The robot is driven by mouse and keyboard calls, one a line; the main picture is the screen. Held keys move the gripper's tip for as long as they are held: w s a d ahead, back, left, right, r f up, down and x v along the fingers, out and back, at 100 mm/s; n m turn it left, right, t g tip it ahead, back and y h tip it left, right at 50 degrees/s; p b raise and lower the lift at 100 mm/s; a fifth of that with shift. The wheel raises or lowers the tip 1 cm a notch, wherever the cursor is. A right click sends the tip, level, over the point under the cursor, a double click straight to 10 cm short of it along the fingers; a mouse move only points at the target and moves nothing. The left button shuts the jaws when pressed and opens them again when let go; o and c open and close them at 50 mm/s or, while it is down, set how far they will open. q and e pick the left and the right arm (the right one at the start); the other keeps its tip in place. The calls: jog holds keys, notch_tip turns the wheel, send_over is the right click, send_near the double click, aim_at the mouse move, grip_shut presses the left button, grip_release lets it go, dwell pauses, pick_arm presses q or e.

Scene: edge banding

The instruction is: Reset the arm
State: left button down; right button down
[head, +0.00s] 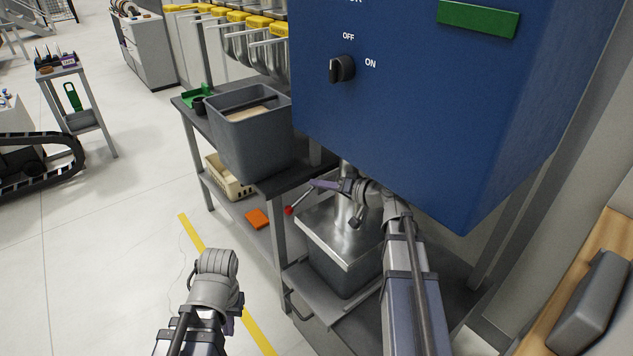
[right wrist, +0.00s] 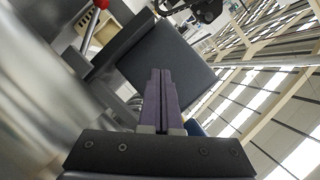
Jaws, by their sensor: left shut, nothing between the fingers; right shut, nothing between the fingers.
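My right arm (head: 410,270) reaches up beneath the blue control box (head: 430,110). My right gripper (head: 314,185) points left, just under the box's lower edge and near a red-knobbed lever (head: 289,210). In the right wrist view its purple fingers (right wrist: 159,72) are pressed together with nothing between them, and the red knob (right wrist: 101,4) shows at the upper left. My left arm (head: 213,290) is at the lower left over the floor.
A grey bin (head: 250,140) stands on the dark bench left of the box. A metal-topped container (head: 340,240) sits below the box. An orange item (head: 257,218) lies on the lower shelf. The box has an ON/OFF knob (head: 342,69). Open floor (head: 120,230) lies left.

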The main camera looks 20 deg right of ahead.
dwell(0.3)
jog(key=s+a+f+n+g+h, duration=0.1)
jog(key=s+a+f+n+g, duration=0.1)
jog(key=s+a+f+g, duration=0.45)
jog(key=s+a+f+n+g, duration=0.1)
jog(key=s+a+f+n, duration=0.2)
jog(key=a, duration=0.7)
jog(key=s+a+f+g+h, duration=0.35)
jog(key=s+f+h, duration=0.2)
jog(key=s, duration=0.35)
jog(key=s+d+f+n+g+h, duration=0.1)
jog(key=s+h, duration=0.3)
jog(key=s, duration=0.3)
notch_tip(320, 180, up, 14)
jog(key=w+p, duration=0.1)
jog(key=p, duration=1.3)
jog(key=shift+d, duration=0.25)
jog(key=shift+f, duration=0.1)
